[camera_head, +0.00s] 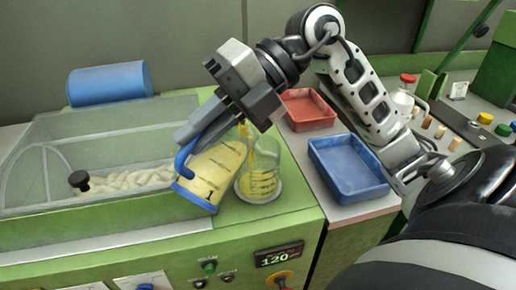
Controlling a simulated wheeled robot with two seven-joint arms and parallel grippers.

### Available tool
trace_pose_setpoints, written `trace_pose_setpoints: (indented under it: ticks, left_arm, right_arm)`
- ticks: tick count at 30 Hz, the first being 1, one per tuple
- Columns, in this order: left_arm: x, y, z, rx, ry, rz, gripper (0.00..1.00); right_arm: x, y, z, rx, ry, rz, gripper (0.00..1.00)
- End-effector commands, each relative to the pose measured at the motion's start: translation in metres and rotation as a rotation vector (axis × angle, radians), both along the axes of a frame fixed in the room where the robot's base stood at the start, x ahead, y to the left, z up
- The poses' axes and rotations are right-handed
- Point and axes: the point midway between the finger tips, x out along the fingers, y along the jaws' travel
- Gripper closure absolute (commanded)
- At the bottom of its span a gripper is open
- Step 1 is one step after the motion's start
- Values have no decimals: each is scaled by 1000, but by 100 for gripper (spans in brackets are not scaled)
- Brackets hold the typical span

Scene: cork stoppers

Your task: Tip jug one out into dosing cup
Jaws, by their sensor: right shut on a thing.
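A clear jug (213,171) with yellow contents, dark marks, a blue base and a blue handle is tilted, its base low at the left and its mouth up at the right. My right gripper (195,130) is shut on its handle. The clear dosing cup (259,184) stands upright on the green machine's top, just right of the jug, with yellow contents and dark marks. Yellow shows between the jug's mouth and the cup's top; the jug partly overlaps the cup. My left gripper is not in view.
A clear-lidded bin (100,132) of pale pieces lies left, with a blue cylinder (110,83) behind. A red tray (306,110) and blue tray (347,168) sit right. The machine's display (279,254) reads 120. Small corks and a red-capped bottle (403,97) stand far right.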

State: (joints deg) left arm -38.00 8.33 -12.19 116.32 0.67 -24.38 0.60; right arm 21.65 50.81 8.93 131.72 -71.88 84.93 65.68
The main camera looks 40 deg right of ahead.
Motion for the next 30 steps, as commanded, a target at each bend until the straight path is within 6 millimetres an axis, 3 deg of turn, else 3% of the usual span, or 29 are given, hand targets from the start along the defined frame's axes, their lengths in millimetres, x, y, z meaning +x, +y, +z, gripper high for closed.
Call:
trace_pose_setpoints:
  ticks: [30]
  left_arm:
    - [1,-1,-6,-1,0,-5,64]
  right_arm:
    - [1,-6,0,74,15,0,100]
